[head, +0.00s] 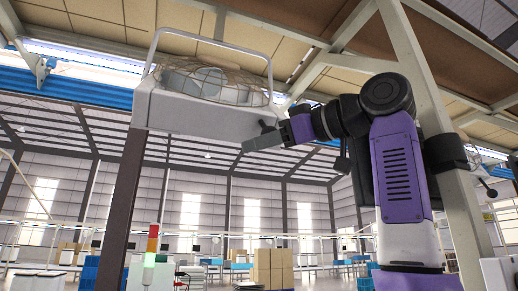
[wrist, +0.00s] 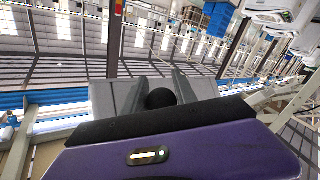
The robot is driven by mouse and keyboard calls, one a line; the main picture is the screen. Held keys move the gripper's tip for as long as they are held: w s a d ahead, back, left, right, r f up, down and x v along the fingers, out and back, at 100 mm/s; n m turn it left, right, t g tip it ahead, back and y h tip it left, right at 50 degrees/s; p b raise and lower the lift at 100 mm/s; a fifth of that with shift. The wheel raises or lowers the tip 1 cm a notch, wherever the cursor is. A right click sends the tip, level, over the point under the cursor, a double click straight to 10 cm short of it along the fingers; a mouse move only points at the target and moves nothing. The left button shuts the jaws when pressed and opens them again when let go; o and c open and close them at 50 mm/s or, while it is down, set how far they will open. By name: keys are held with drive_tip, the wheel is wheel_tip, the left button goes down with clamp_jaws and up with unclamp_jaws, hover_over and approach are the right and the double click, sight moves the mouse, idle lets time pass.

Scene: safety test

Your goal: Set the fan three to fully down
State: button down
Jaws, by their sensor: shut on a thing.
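The fan (head: 196,108) is high in the head view, with a pale box-like housing, a round wire guard and a white tube frame. Its guard faces upward. My gripper (head: 257,138) is at the lower right corner of the housing, reaching in from the right. In the wrist view my gripper (wrist: 145,85) has its two grey fingers on either side of a dark round knob (wrist: 160,98) and is shut on it. The knob is partly hidden by the fingers and the purple gripper body. The frames do not show clearly how the knob joins the fan.
A beige post (head: 422,75) stands right behind my arm. A dark post (head: 124,195) runs up to the fan on the left. Other pale units (wrist: 265,8) show at the upper right of the wrist view. Cardboard boxes (head: 270,268) are far below; the air left of my gripper is open.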

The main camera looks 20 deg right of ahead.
drive_tip(key=shift+s+a+f, duration=0.15)
drive_tip(key=shift+a+f, duration=0.1)
drive_tip(key=shift+a, duration=0.05)
drive_tip(key=c, duration=1)
unclamp_jaws()
drive_tip(key=shift+s+a+r, duration=0.1)
drive_tip(key=shift+s, duration=0.1)
drive_tip(key=shift+w, duration=0.1)
drive_tip(key=shift+d, duration=0.2)
drive_tip(key=shift+s+d, duration=0.2)
drive_tip(key=shift+s, duration=0.15)
drive_tip(key=b+v, duration=0.2)
drive_tip(key=v, duration=0.5)
drive_tip(key=shift+b, duration=0.3)
